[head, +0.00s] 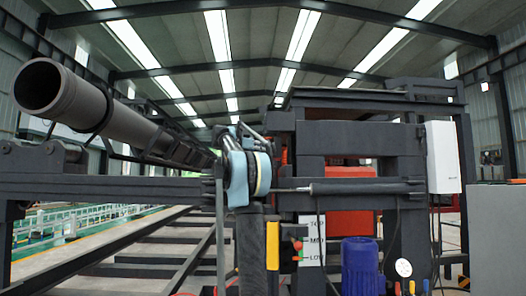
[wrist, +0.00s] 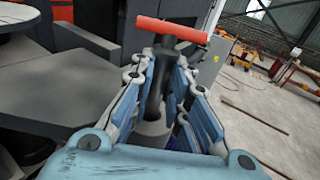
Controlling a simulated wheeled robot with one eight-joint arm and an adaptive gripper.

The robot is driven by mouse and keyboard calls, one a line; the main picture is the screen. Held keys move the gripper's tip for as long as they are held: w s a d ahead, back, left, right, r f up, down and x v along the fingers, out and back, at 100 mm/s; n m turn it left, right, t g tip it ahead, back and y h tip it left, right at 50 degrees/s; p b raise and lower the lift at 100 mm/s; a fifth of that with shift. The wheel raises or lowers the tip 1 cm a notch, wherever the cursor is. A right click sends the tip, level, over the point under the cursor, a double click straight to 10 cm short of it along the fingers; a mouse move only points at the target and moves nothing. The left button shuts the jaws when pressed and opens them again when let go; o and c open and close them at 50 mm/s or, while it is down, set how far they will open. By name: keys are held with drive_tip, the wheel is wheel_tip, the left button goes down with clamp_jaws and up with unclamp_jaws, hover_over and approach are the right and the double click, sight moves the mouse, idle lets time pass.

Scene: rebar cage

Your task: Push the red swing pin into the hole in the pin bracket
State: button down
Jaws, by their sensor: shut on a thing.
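The red swing pin (wrist: 172,30) shows in the wrist view as a red crossbar on top of a dark shaft. The shaft runs down between the two jointed blue-grey fingers. My gripper (wrist: 168,72) is shut on this dark shaft, with the red crossbar beyond the fingertips. The lower end of the pin is hidden among the fingers. I cannot make out the pin bracket or its hole in either view. In the head view my light blue and dark arm stands in the middle, and I cannot make out the gripper there.
In the head view a long dark pipe (head: 100,108) lies at the left on a rack. A dark steel frame (head: 360,140) with a white box (head: 442,157) stands at the right. A blue motor (head: 360,265) sits low. In the wrist view open floor (wrist: 270,110) lies at the right.

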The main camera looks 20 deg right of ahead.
drive_tip(key=shift+f, duration=1.75)
drive_tip(key=c, duration=1.5)
unclamp_jaws()
drive_tip(key=shift+o, duration=0.2)
drive_tip(key=shift+a, duration=0.1)
drive_tip(key=v, duration=1.2)
drive_tip(key=shift+f, duration=0.15)
